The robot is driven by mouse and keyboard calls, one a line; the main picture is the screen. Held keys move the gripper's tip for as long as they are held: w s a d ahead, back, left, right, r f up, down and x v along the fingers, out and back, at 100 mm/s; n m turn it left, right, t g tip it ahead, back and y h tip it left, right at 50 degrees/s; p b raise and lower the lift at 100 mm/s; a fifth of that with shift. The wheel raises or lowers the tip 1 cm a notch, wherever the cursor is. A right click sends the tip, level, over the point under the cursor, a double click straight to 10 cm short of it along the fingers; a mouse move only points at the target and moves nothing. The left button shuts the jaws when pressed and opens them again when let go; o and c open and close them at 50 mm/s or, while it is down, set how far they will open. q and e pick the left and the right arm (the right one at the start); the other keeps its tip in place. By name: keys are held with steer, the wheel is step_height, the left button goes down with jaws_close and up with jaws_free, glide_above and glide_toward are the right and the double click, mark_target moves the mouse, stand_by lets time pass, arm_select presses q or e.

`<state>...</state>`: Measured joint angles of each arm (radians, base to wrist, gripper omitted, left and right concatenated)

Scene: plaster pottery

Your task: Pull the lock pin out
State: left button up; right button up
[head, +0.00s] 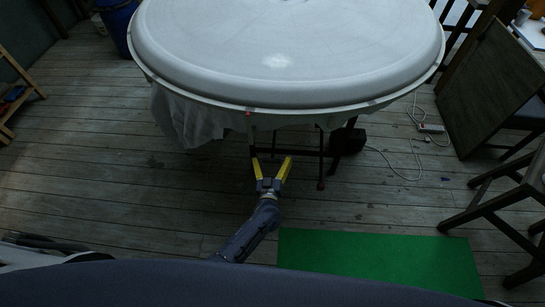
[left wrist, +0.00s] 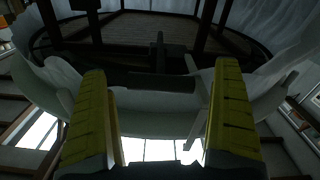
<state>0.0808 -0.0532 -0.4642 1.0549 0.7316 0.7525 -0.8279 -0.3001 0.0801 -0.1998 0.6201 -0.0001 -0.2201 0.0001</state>
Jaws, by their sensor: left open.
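My left gripper (head: 272,161) is open in front of the big round white plaster piece (head: 285,40), near the near side of its stand. Its two yellow fingers are spread wide, and the left wrist view shows the same gripper (left wrist: 160,80) with nothing held between the fingers. A dark upright part (left wrist: 159,52) and a dark crossbar (left wrist: 150,82) show beyond the gap between the fingertips. I cannot tell whether either is the lock pin. A small red spot (head: 248,113) sits on the white rim above the gripper. My right gripper is not in view.
Pale cloth (head: 185,115) hangs below the rim at the left. Dark stand legs (head: 321,165) are just right of the gripper. A green mat (head: 380,262) lies on the plank floor. A power strip and cables (head: 430,128) and wooden chairs are at the right.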

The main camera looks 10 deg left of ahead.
arm_select(q)
steer(key=shift+w, duration=1.05)
steer(key=shift+f, duration=0.1)
steer(key=c, duration=1.9)
steer(key=shift+o, duration=0.2)
steer(key=shift+s, duration=0.1)
